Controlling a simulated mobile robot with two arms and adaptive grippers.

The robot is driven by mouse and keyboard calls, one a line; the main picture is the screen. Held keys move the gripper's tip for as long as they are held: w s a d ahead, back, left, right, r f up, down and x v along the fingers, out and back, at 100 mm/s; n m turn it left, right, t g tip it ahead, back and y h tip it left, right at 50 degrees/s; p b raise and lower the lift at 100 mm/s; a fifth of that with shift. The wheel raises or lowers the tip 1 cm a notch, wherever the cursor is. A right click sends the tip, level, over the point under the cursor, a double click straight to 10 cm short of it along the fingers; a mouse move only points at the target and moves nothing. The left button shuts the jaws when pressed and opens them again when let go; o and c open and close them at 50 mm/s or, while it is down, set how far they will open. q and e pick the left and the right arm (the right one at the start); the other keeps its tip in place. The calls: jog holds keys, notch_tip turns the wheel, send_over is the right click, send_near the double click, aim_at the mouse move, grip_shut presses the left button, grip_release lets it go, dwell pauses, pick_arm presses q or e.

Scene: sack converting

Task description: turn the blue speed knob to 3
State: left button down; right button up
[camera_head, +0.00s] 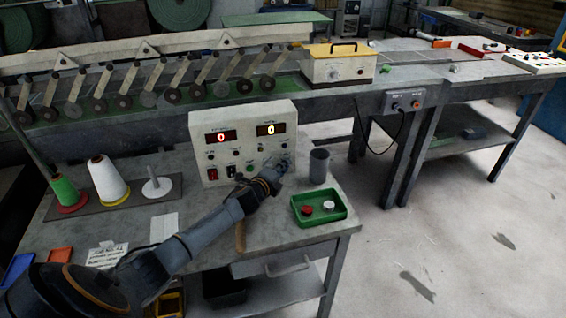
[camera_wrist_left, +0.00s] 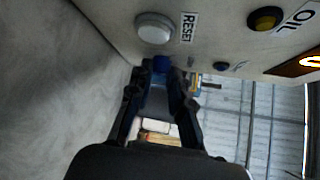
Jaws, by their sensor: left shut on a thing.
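The cream control box (camera_head: 243,140) stands on the grey bench, with two lit displays that each read 0. My left gripper (camera_head: 283,165) is at the lower right of its front panel. In the left wrist view, the blue knob (camera_wrist_left: 161,64) sits between the fingertips of my left gripper (camera_wrist_left: 160,75), which is shut on it. The fingers partly cover the knob, and its pointer and scale cannot be read. In the head view the gripper hides the knob. My right gripper is not in view.
A white RESET button (camera_wrist_left: 155,28) and a yellow button (camera_wrist_left: 265,18) are close to the fingers. A grey cup (camera_head: 319,166) and a green tray (camera_head: 320,208) with a red and a white piece stand right of my gripper. Thread cones (camera_head: 108,181) stand left.

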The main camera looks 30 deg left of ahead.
pick_arm(q)
jog(key=m+g+p, duration=0.1)
jog(key=g+p, duration=0.1)
jog(key=p, duration=0.3)
jog(key=r+m+g+y+p, duration=0.1)
jog(key=p, duration=0.4)
jog(key=r+m+g+y+p, duration=0.1)
jog(key=m+g+p, duration=0.1)
jog(key=p, duration=0.3)
jog(key=shift+w+d+g, duration=0.25)
jog(key=shift+w+g, duration=0.05)
jog(key=shift+w, duration=0.05)
jog(key=shift+w+d+f+m+g+y+p, duration=0.1)
jog(key=shift+f+m+g+y+p, duration=0.1)
jog(key=shift+m+g+y+p, duration=0.25)
jog(key=shift+f+g+y, duration=0.15)
jog(key=shift+g+y, duration=0.1)
jog(key=shift+g, duration=0.2)
jog(key=shift+w+d+f+m+g+y+b, duration=0.15)
jog(key=shift+m+g+y+b, duration=0.15)
jog(key=shift+m+g+b, duration=0.25)
jog(key=g+y+b, duration=0.1)
jog(key=b, duration=0.1)
jog(key=shift+d+f+m+b, duration=0.1)
jog(key=shift+m+b, duration=0.25)
jog(key=shift+m, duration=0.05)
jog(key=shift+w+d+r+m+g+y+b, duration=0.15)
jog(key=shift+m+g+y+b, duration=0.4)
jog(key=shift+b, duration=0.65)
